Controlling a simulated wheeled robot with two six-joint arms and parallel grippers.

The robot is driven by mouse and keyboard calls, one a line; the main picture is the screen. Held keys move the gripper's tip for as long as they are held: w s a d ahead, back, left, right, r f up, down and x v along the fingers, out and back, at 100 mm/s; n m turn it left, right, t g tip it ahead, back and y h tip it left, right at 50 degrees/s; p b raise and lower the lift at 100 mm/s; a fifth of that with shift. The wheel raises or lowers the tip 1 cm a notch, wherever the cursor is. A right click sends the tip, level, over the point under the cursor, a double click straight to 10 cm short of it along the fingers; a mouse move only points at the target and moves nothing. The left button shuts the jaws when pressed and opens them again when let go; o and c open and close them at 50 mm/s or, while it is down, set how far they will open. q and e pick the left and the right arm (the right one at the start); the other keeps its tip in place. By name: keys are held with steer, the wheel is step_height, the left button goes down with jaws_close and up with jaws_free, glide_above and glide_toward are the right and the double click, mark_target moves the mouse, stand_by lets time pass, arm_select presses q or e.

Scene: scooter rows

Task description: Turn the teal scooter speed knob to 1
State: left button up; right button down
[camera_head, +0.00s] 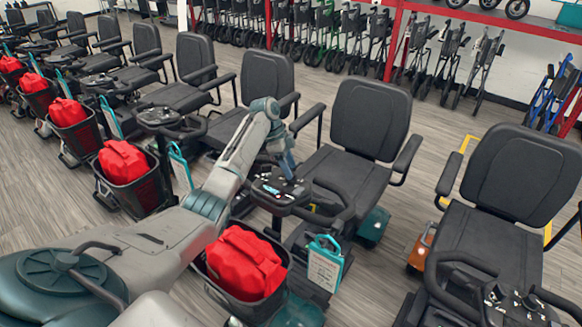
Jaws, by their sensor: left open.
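The teal scooter (374,227) stands in the front row with a black seat and teal body panels. Its black control console (283,190) sits between the handlebars and shows small lit marks. The speed knob is too small and too covered by my gripper to make out, so its setting cannot be read. My left arm reaches in from the lower left. My left gripper (287,167) points down at the console, open, with its tips at or just above the console top. Contact cannot be told. My right gripper is not in view.
A basket with a red bag (243,262) is on the teal scooter's front, under my left arm. A tag (324,264) hangs beside it. An orange scooter (422,246) stands to the right, more scooters to the left.

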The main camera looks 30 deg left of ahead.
arm_select(q)
steer(key=shift+d+f, duration=0.3)
steer(key=shift+f, duration=0.6)
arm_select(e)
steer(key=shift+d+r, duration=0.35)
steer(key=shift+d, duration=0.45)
arm_select(q)
steer(key=shift+c, duration=0.4)
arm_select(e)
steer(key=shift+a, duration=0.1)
